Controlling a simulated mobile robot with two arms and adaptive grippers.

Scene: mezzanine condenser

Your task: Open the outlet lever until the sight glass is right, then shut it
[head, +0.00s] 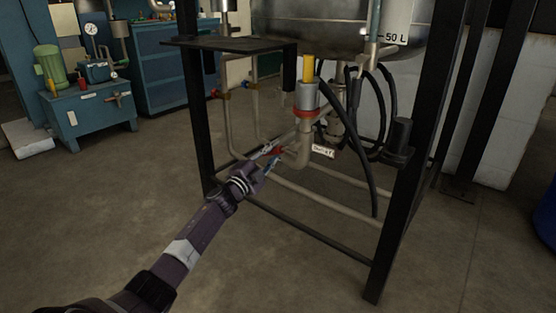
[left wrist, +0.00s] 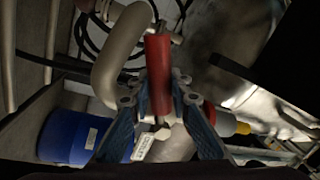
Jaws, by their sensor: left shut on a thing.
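My left gripper (head: 273,153) reaches in from the lower left to the pipework under the tank. It is shut on the red outlet lever (left wrist: 158,75). In the left wrist view the lever stands between the two blue fingers of my left gripper (left wrist: 158,102). In the head view the fingers hide most of the lever. A white label (head: 323,151), seemingly reading "Outlet", sits just right of it. The sight glass (head: 375,20) seems to be the bluish vertical tube beside a white "50 L" scale (head: 396,22), cut by the top edge. My right gripper is not in view.
Black frame posts (head: 408,170) and low rails surround the pipes. A grey fitting (head: 307,98) with a yellow top rises above the lever. Black hoses (head: 372,150) hang to the right. A dark shelf (head: 230,44) juts out at upper left. The floor at front left is clear.

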